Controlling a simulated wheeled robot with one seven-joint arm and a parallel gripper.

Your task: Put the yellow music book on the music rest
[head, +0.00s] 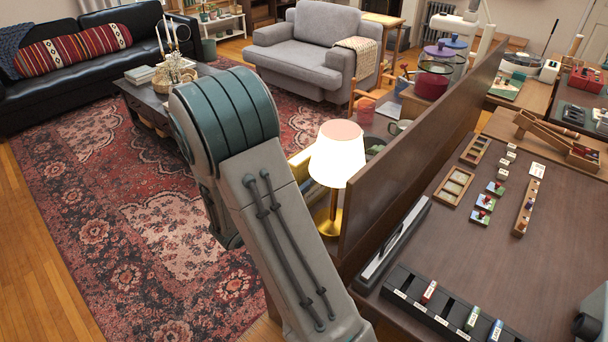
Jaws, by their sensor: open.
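I cannot make out the yellow music book for certain. A small yellowish edge (301,161) shows between my arm and the lamp, but most of it is hidden and I cannot tell what it is. I cannot make out a music rest. My arm rises from the bottom middle and covers part of the rug and the space left of the lamp. My gripper is not in view.
A lit table lamp (338,152) with a brass base stands close right of my arm. A dark upright panel (420,150) borders a brown table (500,255) with small trays and blocks. A grey armchair (310,50), black sofa (80,60) and coffee table (133,98) stand behind. The left rug (90,230) is clear.

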